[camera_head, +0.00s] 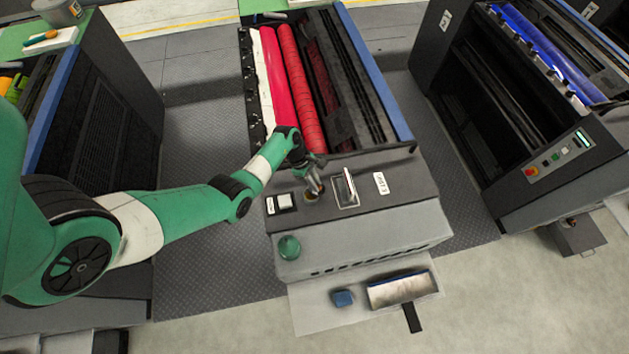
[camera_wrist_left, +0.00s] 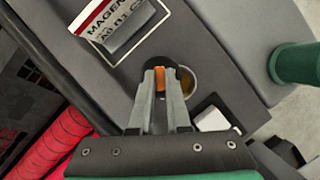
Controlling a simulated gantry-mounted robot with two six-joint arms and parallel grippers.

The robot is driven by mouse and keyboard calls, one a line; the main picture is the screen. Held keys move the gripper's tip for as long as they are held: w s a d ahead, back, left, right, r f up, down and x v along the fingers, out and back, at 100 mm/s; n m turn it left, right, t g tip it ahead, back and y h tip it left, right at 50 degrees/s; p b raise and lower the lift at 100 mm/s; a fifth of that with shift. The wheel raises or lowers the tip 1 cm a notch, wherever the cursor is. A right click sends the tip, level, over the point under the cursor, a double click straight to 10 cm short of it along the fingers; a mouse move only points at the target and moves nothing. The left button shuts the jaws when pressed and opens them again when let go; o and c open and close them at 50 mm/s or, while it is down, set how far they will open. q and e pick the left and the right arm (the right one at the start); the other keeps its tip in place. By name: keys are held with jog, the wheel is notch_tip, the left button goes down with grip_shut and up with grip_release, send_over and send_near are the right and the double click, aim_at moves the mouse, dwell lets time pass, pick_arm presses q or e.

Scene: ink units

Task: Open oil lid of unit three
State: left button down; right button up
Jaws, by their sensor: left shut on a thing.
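My left gripper (camera_head: 318,190) points down at this panel. In the left wrist view its fingers (camera_wrist_left: 160,75) are closed on a small orange part with a dark top, which looks like the oil lid (camera_wrist_left: 160,82). A round brass-coloured opening (camera_wrist_left: 188,82) shows just beside the fingertips, partly hidden by them. I cannot tell whether the lid is clear of the opening. My right gripper is not in view.
A tray (camera_head: 402,289) and a blue block (camera_head: 343,298) lie below. Other units stand left and right (camera_head: 520,110).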

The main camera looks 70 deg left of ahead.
pick_arm(q)
jog(key=n, duration=0.1)
jog(key=n+y+p, duration=0.1)
jog(key=n+p, duration=0.1)
jog(key=shift+w+a+r+n+t, duration=0.2)
jog(key=shift+a+n+t, duration=0.1)
jog(key=shift+n+t, duration=0.1)
jog(key=shift+w+a+f+n+y, duration=0.15)
jog(key=shift+n+y, duration=0.35)
jog(key=shift+n, duration=0.3)
jog(key=shift+a+n+t+y, duration=0.3)
jog(key=shift+n+y, duration=0.1)
jog(key=shift+n, duration=0.7)
jog(key=c, duration=0.9)
grip_release()
jog(key=v, duration=1.1)
jog(key=shift+d+r, duration=0.1)
jog(key=shift+r, duration=0.2)
